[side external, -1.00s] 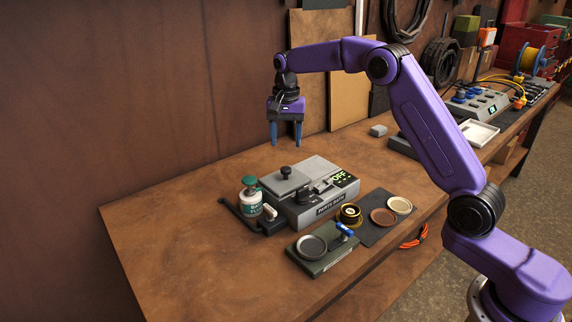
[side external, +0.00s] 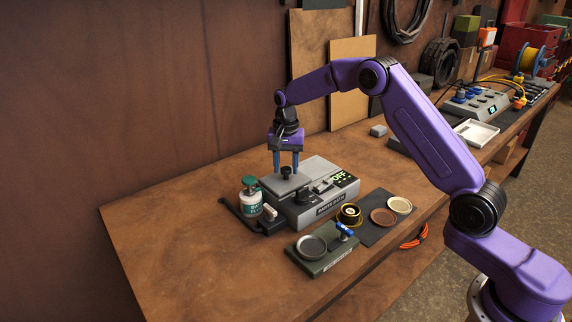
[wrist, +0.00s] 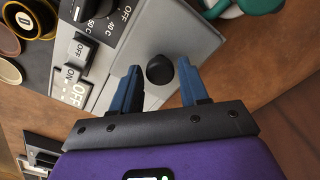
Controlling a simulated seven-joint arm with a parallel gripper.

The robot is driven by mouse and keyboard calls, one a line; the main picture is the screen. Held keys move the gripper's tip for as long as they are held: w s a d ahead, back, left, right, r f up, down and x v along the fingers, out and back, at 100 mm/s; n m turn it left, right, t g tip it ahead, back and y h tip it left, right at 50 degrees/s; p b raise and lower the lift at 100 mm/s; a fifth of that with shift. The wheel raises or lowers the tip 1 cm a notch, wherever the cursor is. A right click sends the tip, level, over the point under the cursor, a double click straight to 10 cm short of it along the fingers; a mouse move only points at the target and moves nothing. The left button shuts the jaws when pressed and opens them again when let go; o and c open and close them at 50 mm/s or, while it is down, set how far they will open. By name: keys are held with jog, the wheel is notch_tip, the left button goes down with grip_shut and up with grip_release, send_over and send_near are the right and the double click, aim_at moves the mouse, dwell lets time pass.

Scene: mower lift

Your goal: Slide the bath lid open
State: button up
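The grey bath (side external: 318,206), a box marked PARTS BATH, sits on the bench. Its flat grey lid (side external: 272,186) covers the left part of the top and carries an upright round black knob (side external: 286,172). My gripper (side external: 286,167) is open and points down over the lid. In the wrist view the knob (wrist: 160,70) lies between the two blue fingers, with a gap on each side. The fingertips are at about knob height; exact height is hard to tell. The bath's display reads OFF.
A white bottle with a green cap (side external: 250,196) stands close at the bath's left. A green fixture with a round dish (side external: 312,246) is in front. A dark mat (side external: 372,232) with round parts lies at the right. The left bench area is clear.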

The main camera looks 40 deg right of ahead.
grip_shut()
jog(key=d, duration=0.9)
jog(key=shift+d, duration=0.35)
jog(key=shift+o, duration=2.1)
grip_release()
jog(key=shift+r, duration=0.1)
notch_tip(320, 180, up, 17)
jog(key=shift+r, duration=0.15)
jog(key=shift+a, duration=0.1)
